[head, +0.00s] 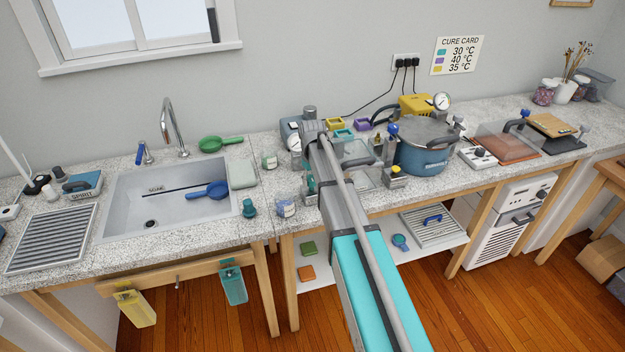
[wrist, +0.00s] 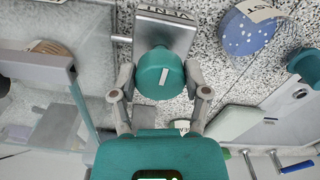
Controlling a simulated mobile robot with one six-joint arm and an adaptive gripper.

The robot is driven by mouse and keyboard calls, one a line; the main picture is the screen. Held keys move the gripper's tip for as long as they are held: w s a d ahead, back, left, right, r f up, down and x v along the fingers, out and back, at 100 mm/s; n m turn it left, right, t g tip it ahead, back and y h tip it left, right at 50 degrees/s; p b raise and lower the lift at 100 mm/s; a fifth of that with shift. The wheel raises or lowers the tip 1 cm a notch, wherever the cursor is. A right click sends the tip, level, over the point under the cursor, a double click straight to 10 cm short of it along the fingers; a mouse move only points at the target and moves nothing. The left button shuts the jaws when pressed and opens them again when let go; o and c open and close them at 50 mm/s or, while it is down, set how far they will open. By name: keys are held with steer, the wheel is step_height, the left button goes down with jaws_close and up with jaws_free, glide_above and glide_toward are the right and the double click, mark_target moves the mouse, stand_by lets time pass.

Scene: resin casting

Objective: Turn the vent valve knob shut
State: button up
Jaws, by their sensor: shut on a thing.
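In the head view my arm covers most of the valve and the gripper; only a bit of teal shows beside the arm.
A blue speckled jar (wrist: 250,30) stands close right of the valve in the wrist view. A clear-walled box (wrist: 40,70) is on the left. In the head view, the sink (head: 120,200) is left of my arm and a blue pot (head: 425,158) is right.

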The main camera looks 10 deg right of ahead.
stand_by(0.3)
steer(key=o, duration=1.1)
steer(key=shift+o, duration=0.2)
